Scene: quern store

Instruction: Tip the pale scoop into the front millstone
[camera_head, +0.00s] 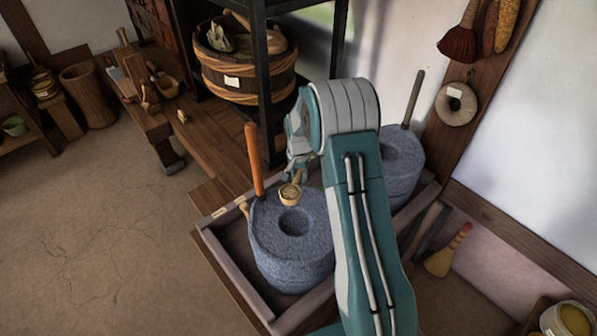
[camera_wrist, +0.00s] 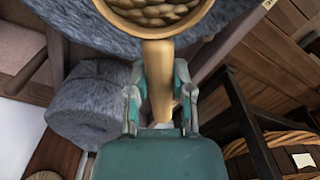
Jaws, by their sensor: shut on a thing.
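The pale scoop (camera_head: 290,193) is a small round wooden cup with a handle. In the wrist view its bowl (camera_wrist: 155,14) is full of beige grains or nuts and looks level. My gripper (camera_wrist: 158,85) is shut on the scoop's handle; in the head view my gripper (camera_head: 299,172) is partly hidden by my arm. The front millstone (camera_head: 285,262) is grey stone with a round hole in its top and an upright orange-brown handle. The scoop is above the far side of its top, just behind the hole. The millstone also shows in the wrist view (camera_wrist: 80,22).
A second grey millstone (camera_head: 401,160) with a dark handle stands behind my arm. Both sit in a wooden tray (camera_head: 238,262). A wooden tub (camera_head: 243,75) stands on a dark-framed rack at the back. A workbench with tools (camera_head: 150,115) is at the left. Floor at left is clear.

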